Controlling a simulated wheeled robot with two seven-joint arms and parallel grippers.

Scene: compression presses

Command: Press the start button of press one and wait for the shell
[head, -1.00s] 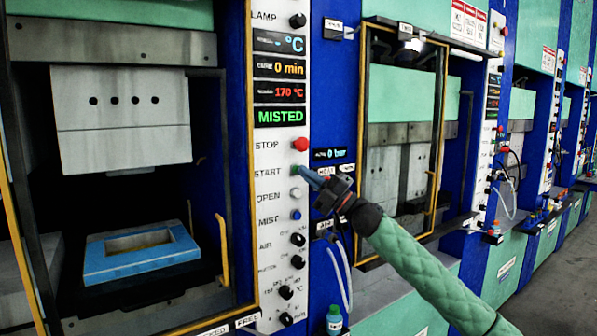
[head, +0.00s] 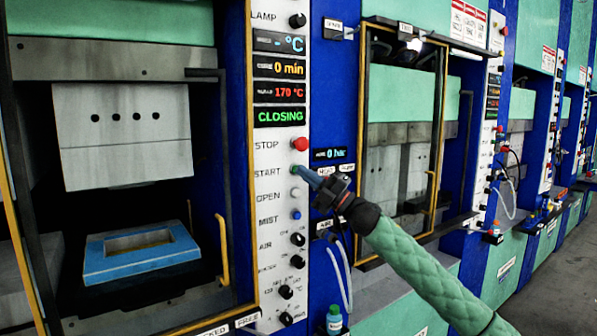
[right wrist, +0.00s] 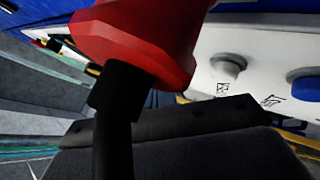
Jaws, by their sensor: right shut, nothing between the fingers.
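Press one stands at the left of the head view, its display (head: 279,117) reading CLOSING. Its grey upper block (head: 122,138) hangs above a blue-framed lower mould (head: 140,252), with a gap between them. The green start button (head: 295,170) is on the white control panel, below the red stop button (head: 300,144). My right gripper (head: 307,175) is shut and empty, its tip at the start button; I cannot tell whether it touches. My left gripper is not in view. No shell can be made out.
A white button (right wrist: 228,66) and a blue button (right wrist: 303,84) show in the right wrist view, behind a large red part. A yellow-framed door (head: 400,140) is right of the panel. Clear floor lies far right.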

